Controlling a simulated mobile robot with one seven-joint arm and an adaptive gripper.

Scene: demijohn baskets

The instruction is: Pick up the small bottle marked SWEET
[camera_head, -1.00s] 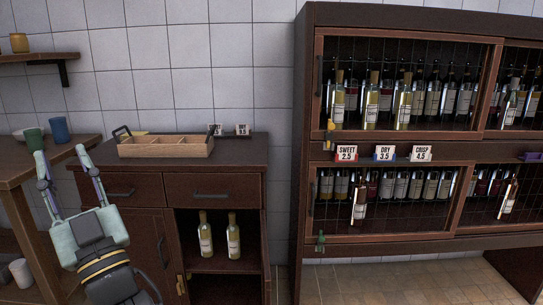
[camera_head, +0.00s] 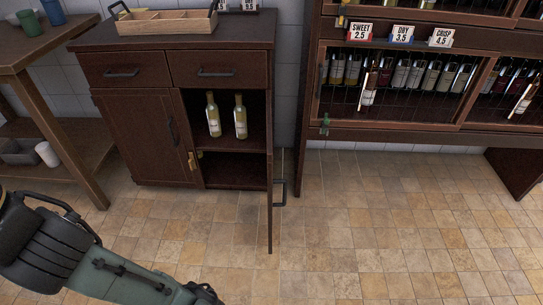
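A price card reading SWEET 2.5 (camera_head: 359,33) hangs on the wine rack's rail, above the left end of the lower compartment. Below it, one bottle with a pale label (camera_head: 368,88) leans in front of a row of dark bottles. Two pale yellow bottles (camera_head: 213,115) (camera_head: 240,117) stand upright side by side on the upper shelf of the open cabinet. Their labels are too small to read, so I cannot tell which bottle is marked SWEET. My arm crosses the lower left corner, and my gripper is out of view.
The dark cabinet (camera_head: 130,72) has its right door (camera_head: 270,190) swung out toward me, seen edge-on. A divided wooden tray (camera_head: 165,22) sits on its top. A wooden table (camera_head: 45,45) with cups stands at the left. The tiled floor (camera_head: 370,220) in front is clear.

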